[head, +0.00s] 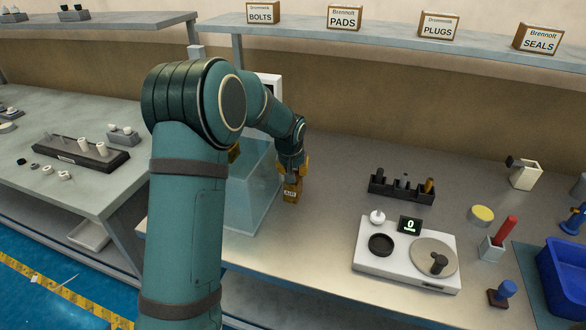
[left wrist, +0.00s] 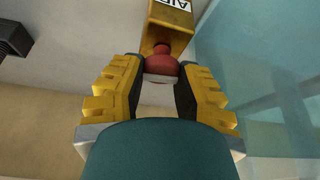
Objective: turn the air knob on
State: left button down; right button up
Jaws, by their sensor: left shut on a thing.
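The air knob (left wrist: 162,68) is red and round in the left wrist view. In the head view my left gripper (head: 291,175) is just above the AIR block, and the knob itself is hidden. My right gripper is not in view.
A clear box (head: 250,190) stands close left of the AIR block. A white scale unit (head: 375,262) reading 0, a black rack (head: 402,190) and a blue bin (head: 565,280) are to the right. Bare tabletop (head: 325,205) lies between the block and the scale.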

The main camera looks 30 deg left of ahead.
pick_arm(q)
jog(key=n+g+y, duration=0.1)
jog(key=n, duration=0.3)
jog(key=shift+d+f+p, duration=0.1)
jog(key=shift+d+p, duration=0.05)
jog(key=shift+p, duration=0.15)
jog(key=n+p, duration=0.1)
jog(key=n, duration=0.1)
jog(key=n+g+y, duration=0.1)
jog(key=n, duration=0.1)
jog(key=shift+n+g+p, duration=0.3)
jog(key=shift+n+p, duration=0.1)
jog(key=n+g+p, duration=0.1)
jog(key=n, duration=0.2)
jog(key=shift+n+y+p, duration=0.3)
jog(key=shift+y+p, duration=0.1)
jog(key=shift+s+f+n+g+p, duration=0.1)
jog(key=shift+n+g+p, duration=0.8)
jog(key=shift+n, duration=1)
jog(key=c, duration=0.9)
grip_release()
jog(key=shift+o, duration=0.2)
jog(key=v, duration=1.2)
jog(key=shift+a, duration=0.25)
